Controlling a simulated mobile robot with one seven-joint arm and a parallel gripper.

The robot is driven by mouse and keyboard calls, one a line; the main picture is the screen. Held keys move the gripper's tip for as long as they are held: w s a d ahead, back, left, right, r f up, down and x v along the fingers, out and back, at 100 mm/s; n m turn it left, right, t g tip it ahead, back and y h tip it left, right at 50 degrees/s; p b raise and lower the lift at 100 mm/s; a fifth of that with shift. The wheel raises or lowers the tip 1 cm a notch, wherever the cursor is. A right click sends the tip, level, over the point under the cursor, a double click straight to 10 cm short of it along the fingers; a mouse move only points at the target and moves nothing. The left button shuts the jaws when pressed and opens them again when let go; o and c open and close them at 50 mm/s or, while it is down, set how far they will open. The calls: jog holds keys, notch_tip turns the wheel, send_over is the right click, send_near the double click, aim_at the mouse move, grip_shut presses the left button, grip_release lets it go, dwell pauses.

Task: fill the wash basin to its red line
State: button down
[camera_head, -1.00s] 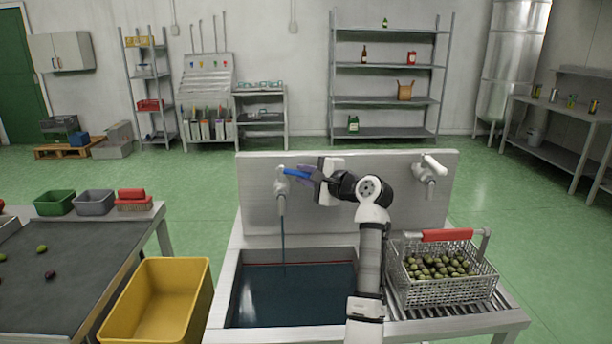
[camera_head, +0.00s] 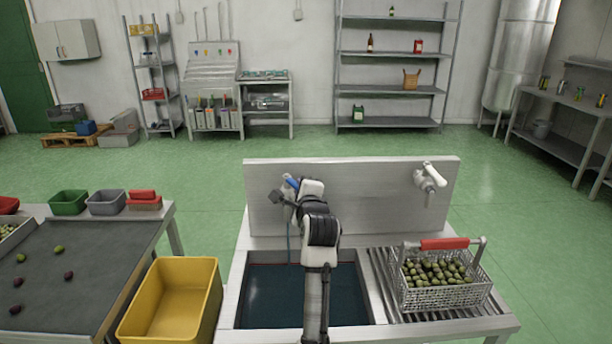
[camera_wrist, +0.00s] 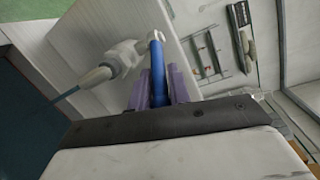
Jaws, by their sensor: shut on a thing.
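The wash basin (camera_head: 260,310) holds dark water in front of my arm. A thin red line (camera_head: 262,264) shows faintly on its back wall, close above the water; the exact gap is too small to tell. The left tap has a blue lever handle (camera_head: 291,182), and my gripper (camera_head: 287,190) is shut on it. In the wrist view the purple fingers (camera_wrist: 160,88) sit on both sides of the blue handle (camera_wrist: 156,62), next to the pale tap body (camera_wrist: 112,62). A water stream (camera_head: 289,242) falls from this tap into the basin. My arm hides part of the basin.
A second tap with a white handle (camera_head: 431,177) is at the right of the splashback (camera_head: 350,200). A wire basket of olives (camera_head: 445,290) stands on the ribbed drainboard at right. A yellow crate (camera_head: 170,310) and a sorting table (camera_head: 90,255) are at left.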

jog(key=a+m+h+b, duration=0.1)
jog(key=m+h, duration=0.1)
jog(key=h, duration=0.1)
jog(key=a+m+h+b, duration=0.1)
jog(key=m+h, duration=0.1)
jog(key=h, duration=0.1)
jog(key=s+a+m+g+h+b, duration=0.1)
jog(key=m+h, duration=0.1)
jog(key=shift+a+f+h+b, duration=0.1)
jog(key=shift+a+h+b, duration=0.25)
jog(key=shift+h, duration=0.05)
jog(key=c, duration=1.4)
grip_release()
jog(key=shift+c, duration=0.2)
